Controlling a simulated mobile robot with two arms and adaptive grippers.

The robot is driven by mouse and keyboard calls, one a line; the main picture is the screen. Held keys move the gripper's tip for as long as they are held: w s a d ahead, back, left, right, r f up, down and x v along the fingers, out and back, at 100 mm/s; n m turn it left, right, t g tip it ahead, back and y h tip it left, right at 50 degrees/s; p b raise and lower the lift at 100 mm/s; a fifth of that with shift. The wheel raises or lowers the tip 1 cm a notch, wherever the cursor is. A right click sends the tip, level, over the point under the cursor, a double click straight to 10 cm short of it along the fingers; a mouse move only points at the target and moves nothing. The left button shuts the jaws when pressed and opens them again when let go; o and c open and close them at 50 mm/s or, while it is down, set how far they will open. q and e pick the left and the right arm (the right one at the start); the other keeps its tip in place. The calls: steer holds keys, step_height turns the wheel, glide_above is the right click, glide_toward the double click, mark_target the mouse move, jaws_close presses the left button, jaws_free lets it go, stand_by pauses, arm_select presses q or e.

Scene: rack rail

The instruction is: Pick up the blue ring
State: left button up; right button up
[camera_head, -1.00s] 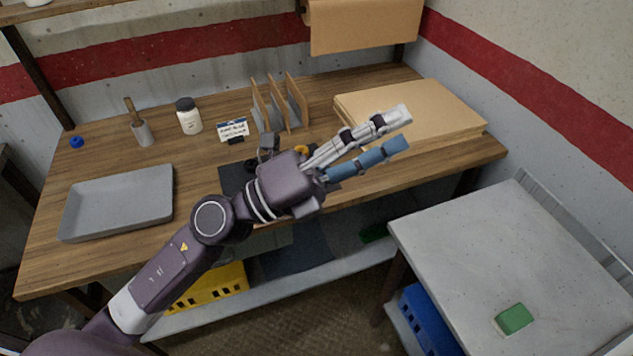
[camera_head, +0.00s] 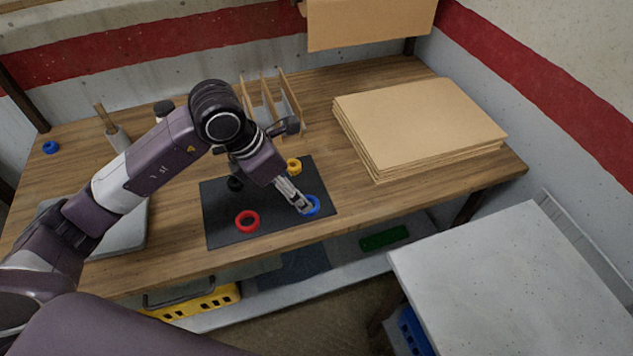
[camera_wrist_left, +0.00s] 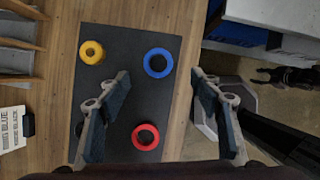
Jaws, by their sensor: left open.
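The blue ring (camera_head: 315,206) lies flat near the right edge of a dark mat (camera_head: 220,232) on the wooden bench. My left gripper (camera_head: 303,207) points down at it and partly hides it in the head view. In the left wrist view the blue ring (camera_wrist_left: 147,63) shows whole, beyond and between the open fingers of the left gripper (camera_wrist_left: 160,84). Nothing is between the fingers; I cannot tell the exact height above the ring. My right gripper is not in view.
A red ring (camera_head: 240,225), a yellow ring (camera_head: 294,167) and a black one (camera_head: 235,184) are also on the mat. A small blue object (camera_head: 50,147) sits far left. Cardboard sheets (camera_head: 415,120) are stacked right. A wooden divider rack (camera_head: 287,98) stands behind.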

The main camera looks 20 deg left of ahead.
arm_select(q)
steer(key=shift+w+a+f, duration=0.15)
steer(key=shift+w, duration=0.4)
steer(key=shift+f, duration=0.2)
steer(key=shift+s+d+f+p, duration=0.15)
steer(key=shift+d+f+p, duration=0.15)
steer(key=shift+f+p, duration=0.2)
steer(key=shift+s+d+f+p, duration=0.15)
steer(key=shift+d+f+p, duration=0.1)
steer(key=shift+f+p, duration=0.15)
steer(key=shift+p+x, duration=0.35)
steer(key=shift+x, duration=0.5)
steer(key=shift+w+x, duration=0.25)
steer(key=shift+x, duration=0.9)
steer(key=shift+f, duration=0.2)
steer(key=shift+a, duration=0.1)
steer(key=c, duration=1.2)
steer(key=shift+c, duration=0.2)
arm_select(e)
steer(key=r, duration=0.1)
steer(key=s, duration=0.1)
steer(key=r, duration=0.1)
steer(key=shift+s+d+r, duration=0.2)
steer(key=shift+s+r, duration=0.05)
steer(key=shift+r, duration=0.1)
arm_select(q)
steer(key=shift+r, duration=0.2)
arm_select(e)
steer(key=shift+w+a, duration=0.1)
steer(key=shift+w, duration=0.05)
